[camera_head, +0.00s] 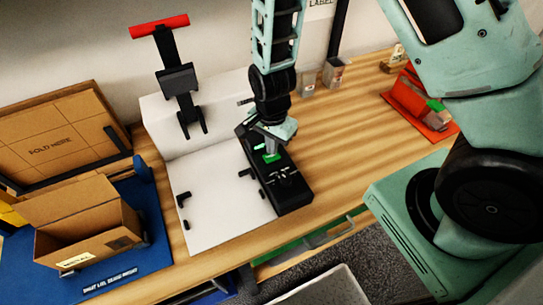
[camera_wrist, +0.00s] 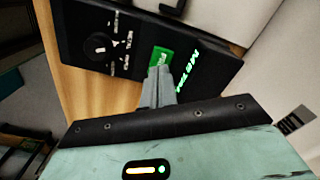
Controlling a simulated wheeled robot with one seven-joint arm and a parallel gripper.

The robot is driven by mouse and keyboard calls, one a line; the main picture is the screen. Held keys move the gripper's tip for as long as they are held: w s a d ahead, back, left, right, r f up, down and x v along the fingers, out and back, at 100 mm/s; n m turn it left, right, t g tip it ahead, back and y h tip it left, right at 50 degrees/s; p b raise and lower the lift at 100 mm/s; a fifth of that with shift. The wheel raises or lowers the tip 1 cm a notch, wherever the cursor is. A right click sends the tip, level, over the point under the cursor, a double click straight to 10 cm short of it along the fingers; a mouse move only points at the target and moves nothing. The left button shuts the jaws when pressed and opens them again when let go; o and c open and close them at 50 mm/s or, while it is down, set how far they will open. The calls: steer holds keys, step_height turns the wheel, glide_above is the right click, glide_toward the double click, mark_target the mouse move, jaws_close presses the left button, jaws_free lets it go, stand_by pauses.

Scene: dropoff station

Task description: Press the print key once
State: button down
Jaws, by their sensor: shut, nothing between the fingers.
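The print key is a green key (camera_wrist: 160,57) on a black device (camera_wrist: 80,35) in the wrist view. Beside it the device has a round dial (camera_wrist: 100,44) with white lettering and a lit green display (camera_wrist: 187,78). In the head view the black device (camera_head: 292,190) stands on the wooden table at the right edge of a white board. My gripper (camera_wrist: 160,72) is shut and empty. Its fingertips overlap the lower edge of the green key; I cannot tell whether they touch it. In the head view my gripper (camera_head: 270,150) is over the device's far part.
An open cardboard box (camera_head: 85,240) stands on a blue mat (camera_head: 150,265) at the left. The white board (camera_head: 220,215) carries small black brackets. A red-handled tool (camera_head: 175,75) stands behind.

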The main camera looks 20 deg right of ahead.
steer(key=shift+f+b, duration=0.7)
steer(key=shift+f, duration=0.25)
stand_by(0.8)
steer(key=shift+r+p, duration=3.15)
steer(key=shift+r, duration=0.4)
steer(key=s+a+r+n+b, duration=0.3)
steer(key=s+r+n+b, duration=0.2)
steer(key=s+n, duration=0.4)
steer(key=s+a+r+n+b, duration=0.3)
steer(key=s+r+n+b, duration=0.1)
steer(key=s+r+n, duration=0.3)
steer(key=s+n, duration=0.2)
steer(key=n, duration=0.1)
steer(key=shift+a+r+n+y+b, duration=0.15)
steer(key=shift+r+n+y+b, duration=0.15)
steer(key=shift+n+b, duration=0.1)
